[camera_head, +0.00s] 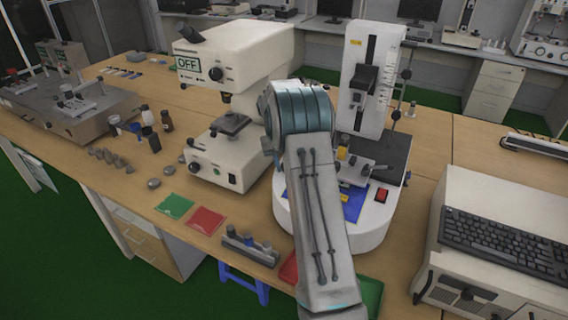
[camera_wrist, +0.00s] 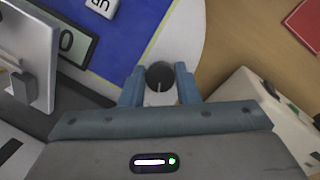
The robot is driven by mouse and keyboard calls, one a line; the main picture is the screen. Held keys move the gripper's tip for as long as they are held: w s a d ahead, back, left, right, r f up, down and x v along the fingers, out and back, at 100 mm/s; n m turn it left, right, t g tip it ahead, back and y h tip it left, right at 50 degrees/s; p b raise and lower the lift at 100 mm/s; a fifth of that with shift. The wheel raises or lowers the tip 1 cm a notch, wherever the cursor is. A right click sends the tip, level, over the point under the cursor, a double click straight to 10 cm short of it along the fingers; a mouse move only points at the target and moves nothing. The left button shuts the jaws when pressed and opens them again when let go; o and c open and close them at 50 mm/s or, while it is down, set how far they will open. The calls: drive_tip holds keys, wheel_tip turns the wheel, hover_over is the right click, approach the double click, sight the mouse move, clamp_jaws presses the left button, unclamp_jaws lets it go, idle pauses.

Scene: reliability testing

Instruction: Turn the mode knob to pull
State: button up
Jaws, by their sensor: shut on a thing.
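The mode knob (camera_wrist: 160,74) is a dark round knob on the white base of the test machine, beside a blue panel (camera_wrist: 125,50). It shows a thin pale line pointing toward the bottom of the wrist view. My gripper (camera_wrist: 159,86) has its two blue fingers on either side of the knob and is shut on it. In the head view, my arm hides the knob and the gripper. The test machine (camera_head: 368,82) stands there with its tall white scale column, and part of its blue panel (camera_head: 353,205) shows beside my arm.
A red switch (camera_head: 381,195) sits on the machine's base to the right. A small display (camera_wrist: 75,45) and a metal part (camera_wrist: 35,50) are left of the fingers. A microscope-like device marked OFF (camera_head: 232,60) stands to the left, a keyboard (camera_head: 510,240) to the right.

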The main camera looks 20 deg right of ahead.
drive_tip(key=shift+n, duration=0.6)
drive_tip(key=o, duration=1)
drive_tip(key=shift+c, duration=0.2)
wheel_tip(320, 180, up, 14)
drive_tip(key=w+a+b, duration=0.1)
drive_tip(key=a, duration=0.1)
drive_tip(key=shift+a+f, duration=0.2)
drive_tip(key=shift+a, duration=0.05)
drive_tip(key=shift+w, duration=0.1)
